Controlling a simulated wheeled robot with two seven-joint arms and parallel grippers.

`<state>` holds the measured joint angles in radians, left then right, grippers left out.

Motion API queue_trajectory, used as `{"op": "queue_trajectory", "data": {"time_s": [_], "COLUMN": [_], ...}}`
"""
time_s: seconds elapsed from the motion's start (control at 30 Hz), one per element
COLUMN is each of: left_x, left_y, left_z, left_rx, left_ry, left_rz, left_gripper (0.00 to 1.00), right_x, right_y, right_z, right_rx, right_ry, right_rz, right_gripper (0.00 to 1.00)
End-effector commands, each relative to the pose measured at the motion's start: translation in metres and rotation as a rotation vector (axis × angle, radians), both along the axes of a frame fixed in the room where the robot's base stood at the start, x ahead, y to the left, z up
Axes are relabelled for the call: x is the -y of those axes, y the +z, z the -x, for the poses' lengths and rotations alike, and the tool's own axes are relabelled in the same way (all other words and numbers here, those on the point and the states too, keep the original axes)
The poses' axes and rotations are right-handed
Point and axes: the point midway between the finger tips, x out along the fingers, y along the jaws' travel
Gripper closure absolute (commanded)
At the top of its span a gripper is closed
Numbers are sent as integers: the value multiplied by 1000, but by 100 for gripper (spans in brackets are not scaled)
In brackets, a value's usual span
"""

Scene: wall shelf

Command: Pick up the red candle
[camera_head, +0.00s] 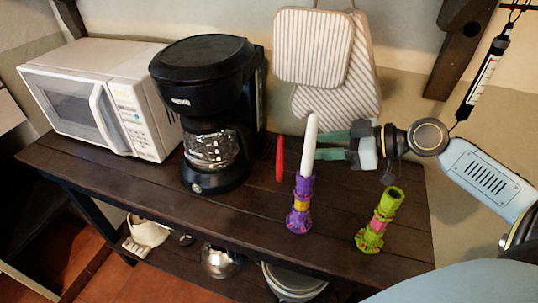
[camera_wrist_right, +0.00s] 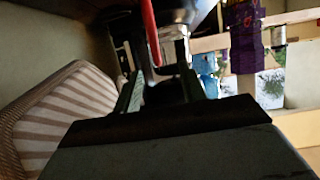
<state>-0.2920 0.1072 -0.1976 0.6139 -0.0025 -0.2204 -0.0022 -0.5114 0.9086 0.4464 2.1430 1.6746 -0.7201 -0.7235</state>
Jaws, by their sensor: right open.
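The thin red candle (camera_head: 280,158) is roughly upright above the dark shelf top, between the coffee maker and the white candle (camera_head: 310,145). I cannot tell what supports it. The white candle stands in a purple holder (camera_head: 300,205). A green and pink holder (camera_head: 378,222) stands empty to its right. My right gripper (camera_head: 322,146) comes in from the right, partly hidden behind the white candle, open and pointing left toward the red candle. In the right wrist view, the red candle (camera_wrist_right: 149,30) hangs down from the top edge, its end appearing between the open fingers (camera_wrist_right: 160,68). My left gripper is out of view.
A black coffee maker (camera_head: 205,110) and a white microwave (camera_head: 95,95) stand to the left. Striped pads (camera_head: 315,50) hang on the wall behind my right gripper. The shelf's front middle (camera_head: 240,220) is clear. Pots sit on the lower shelf.

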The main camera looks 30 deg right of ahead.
Motion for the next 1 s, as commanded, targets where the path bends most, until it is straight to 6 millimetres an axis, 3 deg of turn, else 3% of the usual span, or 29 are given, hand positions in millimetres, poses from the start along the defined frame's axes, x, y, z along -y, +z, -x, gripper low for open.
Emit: {"op": "queue_trajectory", "data": {"time_s": [0.13,0.63,1.0], "left_x": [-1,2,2], "left_y": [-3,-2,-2], "left_z": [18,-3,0], "left_rx": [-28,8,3], "left_ry": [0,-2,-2], "left_rz": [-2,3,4], "left_gripper": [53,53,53], "right_x": [-7,-41,-51], "right_y": [-5,-28,-37], "right_z": [-8,-54,-72], "right_rx": [1,3,3], "right_ry": [6,0,1], "right_rz": [1,-1,-2], "right_gripper": [59,59,59]}}
